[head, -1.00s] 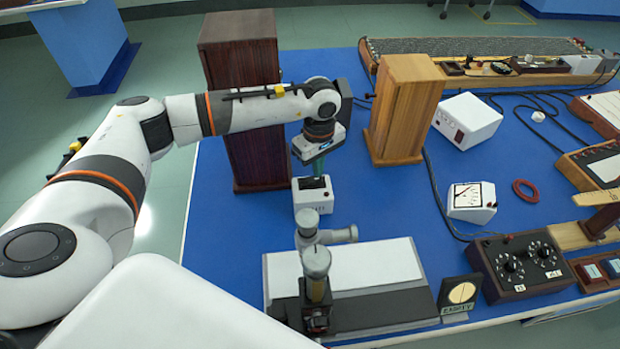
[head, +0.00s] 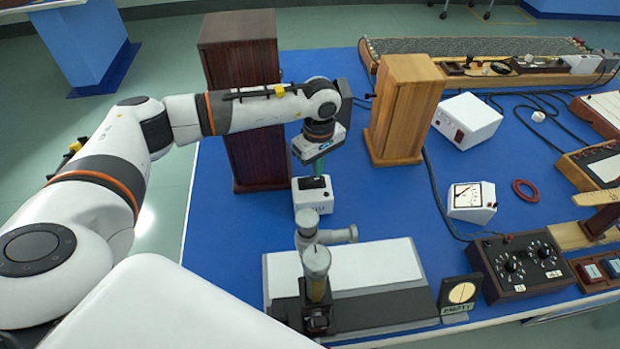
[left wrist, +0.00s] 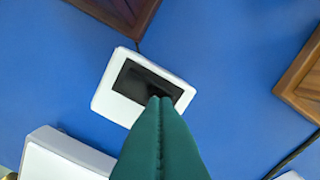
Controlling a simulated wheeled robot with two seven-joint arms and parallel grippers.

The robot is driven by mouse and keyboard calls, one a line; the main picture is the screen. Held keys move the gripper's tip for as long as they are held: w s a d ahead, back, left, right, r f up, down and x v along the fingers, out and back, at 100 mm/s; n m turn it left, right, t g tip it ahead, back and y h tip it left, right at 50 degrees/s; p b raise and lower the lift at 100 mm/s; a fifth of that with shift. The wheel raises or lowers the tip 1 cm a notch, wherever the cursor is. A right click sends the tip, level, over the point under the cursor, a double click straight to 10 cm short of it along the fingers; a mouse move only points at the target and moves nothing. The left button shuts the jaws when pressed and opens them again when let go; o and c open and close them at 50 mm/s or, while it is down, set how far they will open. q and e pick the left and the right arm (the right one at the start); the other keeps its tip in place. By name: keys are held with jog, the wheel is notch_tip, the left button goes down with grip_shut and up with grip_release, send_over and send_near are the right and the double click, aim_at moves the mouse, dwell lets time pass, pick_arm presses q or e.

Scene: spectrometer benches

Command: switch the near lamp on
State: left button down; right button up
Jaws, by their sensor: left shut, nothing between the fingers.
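A small white box (head: 313,194) with a black top panel stands on the blue bench, between the tall dark cabinet and the microscope-like instrument. I cannot tell for sure that it is the near lamp, and no glow shows on it. In the left wrist view the white box (left wrist: 143,87) lies under my fingertips, with its black panel (left wrist: 147,84) facing up. My left gripper (head: 318,172) is shut and empty, its green fingers pointing down. The fingertips (left wrist: 160,99) overlap the panel's lower right edge; whether they touch it I cannot tell. My right gripper is not in view.
A tall dark cabinet (head: 240,100) stands behind the box and a wooden case (head: 404,110) to its right. The instrument (head: 316,262) with its white plate (head: 370,268) is close in front. Clear blue bench lies right of the box.

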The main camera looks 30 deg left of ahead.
pick_arm(q)
jog(key=shift+f+b, duration=0.85)
jog(key=shift+f, duration=0.1)
dwell(0.5)
jog(key=shift+r+p, duration=1.8)
jog(key=shift+r, duration=1.75)
